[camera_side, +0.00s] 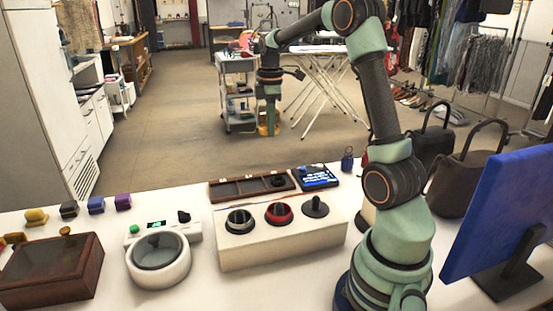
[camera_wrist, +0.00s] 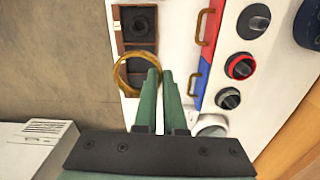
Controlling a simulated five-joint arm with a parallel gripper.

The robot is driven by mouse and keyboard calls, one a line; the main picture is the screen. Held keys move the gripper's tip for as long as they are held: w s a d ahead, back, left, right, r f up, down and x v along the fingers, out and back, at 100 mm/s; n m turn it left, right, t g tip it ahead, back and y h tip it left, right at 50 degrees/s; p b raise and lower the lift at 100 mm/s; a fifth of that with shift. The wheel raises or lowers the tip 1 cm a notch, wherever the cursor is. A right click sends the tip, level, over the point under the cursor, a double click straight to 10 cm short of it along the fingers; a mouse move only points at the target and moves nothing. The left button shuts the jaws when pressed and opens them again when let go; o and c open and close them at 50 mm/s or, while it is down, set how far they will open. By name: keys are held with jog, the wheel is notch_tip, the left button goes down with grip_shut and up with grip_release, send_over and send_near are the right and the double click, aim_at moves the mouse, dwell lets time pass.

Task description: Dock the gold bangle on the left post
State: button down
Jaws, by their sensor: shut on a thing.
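My gripper (camera_wrist: 160,72) is shut on the gold bangle (camera_wrist: 118,80), whose rim meets the fingertips in the wrist view. The bangle overlaps the tray in that view. In the side view my gripper (camera_side: 268,112) hangs beyond the far table edge, with a gold patch at its tip. The white post block (camera_side: 280,250) carries a row of three posts. The left post (camera_side: 240,220) stands in a dark and silver ring; it also shows in the wrist view (camera_wrist: 228,98). The middle post (camera_side: 278,211) has a red ring around it. The right post (camera_side: 315,206) rises from a dark base.
A brown compartment tray (camera_side: 222,190) and a blue-screened device (camera_side: 319,177) stand behind the block. Left are a round white dish (camera_side: 160,262), a wooden box (camera_side: 50,270) and small coloured blocks. Bags (camera_side: 465,180) and a blue panel (camera_side: 500,215) stand right.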

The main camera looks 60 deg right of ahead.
jog(key=s+a+f+n, duration=0.3)
jog(key=s+n, duration=0.6)
jog(key=n, duration=0.5)
jog(key=s+a+f+n, duration=0.2)
jog(key=s+a+n, duration=0.2)
jog(key=s+n, duration=0.75)
jog(key=shift+w+d+f+n, duration=0.1)
jog(key=shift+w+f+n, duration=0.3)
jog(key=shift+f, duration=0.6)
jog(key=shift+w+d+f+n, duration=0.1)
jog(key=shift+w+f+n, duration=0.2)
jog(key=shift+w+f, duration=0.45)
jog(key=shift+w+d+f+n, duration=0.1)
jog(key=shift+w+f+n, duration=0.2)
jog(key=shift+f, duration=0.9)
jog(key=shift+f, duration=0.6)
jog(key=c, duration=1.3)
grip_release()
